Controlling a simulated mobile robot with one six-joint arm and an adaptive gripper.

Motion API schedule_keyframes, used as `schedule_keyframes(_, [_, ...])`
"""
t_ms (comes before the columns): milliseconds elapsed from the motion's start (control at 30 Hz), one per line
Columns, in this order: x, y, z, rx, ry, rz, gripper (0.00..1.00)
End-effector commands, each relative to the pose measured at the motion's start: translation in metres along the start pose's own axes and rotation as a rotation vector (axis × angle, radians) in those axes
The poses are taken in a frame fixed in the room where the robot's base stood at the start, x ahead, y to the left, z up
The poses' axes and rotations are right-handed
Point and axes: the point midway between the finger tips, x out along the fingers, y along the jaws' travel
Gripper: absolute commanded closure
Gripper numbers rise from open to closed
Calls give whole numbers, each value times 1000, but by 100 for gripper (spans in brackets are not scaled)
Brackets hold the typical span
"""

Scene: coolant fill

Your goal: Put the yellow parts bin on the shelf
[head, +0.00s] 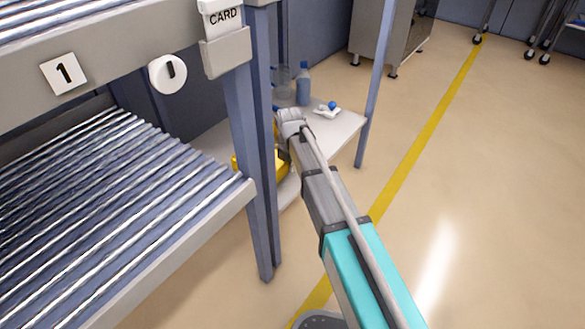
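The yellow parts bin (273,163) shows only in part, just beyond the blue-grey rack post, with my wrist in front of it. A small yellow piece also shows left of the post. My arm reaches up from the bottom right. My gripper (283,138) is at its far end, close to the bin and mostly hidden by the wrist and the post. I cannot tell whether its fingers touch the bin or are open or shut. A pale shelf (347,128) is behind the post; I cannot tell what the bin rests on.
A blue bottle (303,87), a clear container (283,85) and a white item with a blue knob (329,109) stand on the pale shelf. A roller rack (110,210) fills the left. A slim post (378,80) stands right of the shelf. Open floor lies right.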

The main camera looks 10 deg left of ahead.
Motion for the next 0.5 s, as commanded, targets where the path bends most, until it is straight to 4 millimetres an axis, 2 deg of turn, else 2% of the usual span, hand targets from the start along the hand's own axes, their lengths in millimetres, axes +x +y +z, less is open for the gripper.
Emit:
schedule_keyframes(133, [4, 0, 0, 0, 0, 0, 100])
schedule_keyframes(200, [2, 0, 0, 0, 0, 0, 82])
schedule_keyframes(333, [2, 0, 0, 1, 0, 0, 58])
schedule_keyframes(500, [2, 0, 0, 1, 0, 0, 57])
